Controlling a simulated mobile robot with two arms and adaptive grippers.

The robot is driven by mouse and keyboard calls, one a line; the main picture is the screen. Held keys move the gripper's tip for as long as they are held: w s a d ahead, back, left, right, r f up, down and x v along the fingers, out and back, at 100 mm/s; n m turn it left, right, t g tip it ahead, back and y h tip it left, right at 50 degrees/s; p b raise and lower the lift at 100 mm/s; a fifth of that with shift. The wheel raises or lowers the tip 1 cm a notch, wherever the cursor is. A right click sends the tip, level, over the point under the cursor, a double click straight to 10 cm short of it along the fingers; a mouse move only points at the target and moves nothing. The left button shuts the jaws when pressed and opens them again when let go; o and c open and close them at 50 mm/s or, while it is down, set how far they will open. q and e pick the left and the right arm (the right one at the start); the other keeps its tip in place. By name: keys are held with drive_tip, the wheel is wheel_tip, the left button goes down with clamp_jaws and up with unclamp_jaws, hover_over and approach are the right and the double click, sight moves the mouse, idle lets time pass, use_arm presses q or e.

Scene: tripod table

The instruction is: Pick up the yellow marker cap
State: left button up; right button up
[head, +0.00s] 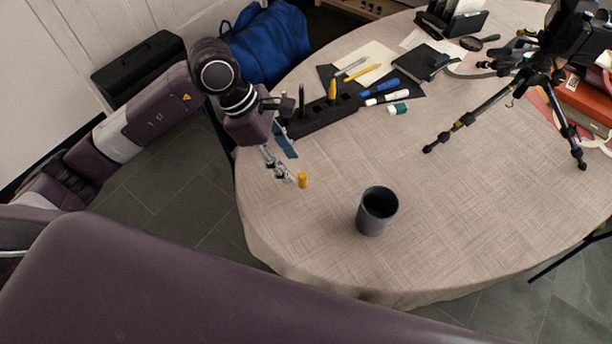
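The yellow marker cap (303,180) is a small orange-yellow cylinder standing upright on the round wood-grain table (470,215), near its left edge. My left gripper (291,178) reaches down over the table edge, with its fingertips just left of the cap. The fingers overlap each other in this view, so I cannot tell whether they touch the cap or how far apart they are. My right gripper is not in view.
A dark grey cup (377,211) stands right of the cap. Behind the gripper is a black organizer (325,117) with upright markers. Blue and white markers (387,98) lie beyond it. A black tripod (500,95) stands at right. The table's front right is clear.

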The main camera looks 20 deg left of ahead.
sight(301, 175)
use_arm(q)
drive_tip(key=shift+w+f, duration=0.2)
drive_tip(key=shift+f, duration=0.25)
drive_tip(key=shift+d+f, duration=0.2)
drive_tip(key=shift+f, duration=0.05)
drive_tip(key=shift+p+x, duration=0.35)
drive_tip(key=shift+x, duration=0.45)
drive_tip(key=x, duration=0.3)
drive_tip(key=p+x, duration=0.1)
drive_tip(key=x, duration=0.1)
drive_tip(key=shift+w+d, duration=0.15)
drive_tip(key=shift+w, duration=0.2)
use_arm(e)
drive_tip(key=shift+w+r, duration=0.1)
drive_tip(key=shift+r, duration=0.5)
use_arm(q)
drive_tip(key=shift+c, duration=0.5)
drive_tip(key=c, duration=0.7)
